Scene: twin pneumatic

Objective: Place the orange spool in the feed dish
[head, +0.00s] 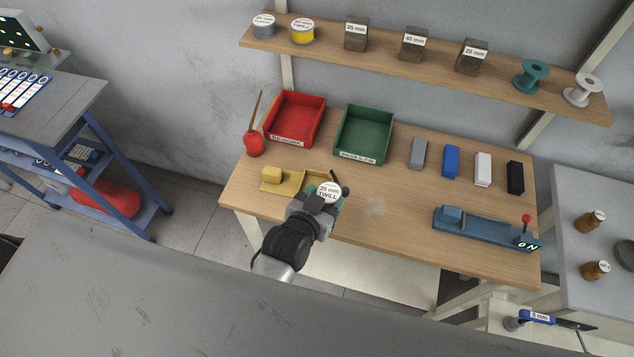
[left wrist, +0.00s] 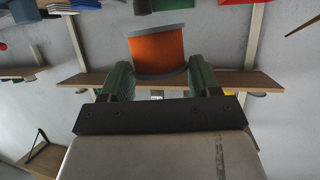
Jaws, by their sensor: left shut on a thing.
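My left gripper (head: 323,198) is shut on the orange spool (left wrist: 157,50). The spool's orange side shows between the green fingers (left wrist: 158,82) in the left wrist view, with grey flanges. In the head view I see mostly its round white top label (head: 329,192), reading "35 mm TWILL". A yellow fixture (head: 289,189) with a block at its left end and a shallow dish-like part lies on the wooden bench; it may be the feed dish. The gripper and spool cover its right end. I cannot tell whether the spool touches it. My right gripper is not in view.
Red (head: 321,112) and green (head: 364,150) bins stand behind, with a red oiler-like pot (head: 254,143) at left. Several coloured blocks stand in a row at right. A blue fixture (head: 475,229) marked "ON" lies front right. A shelf (head: 385,59) hangs above. The bench between is clear.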

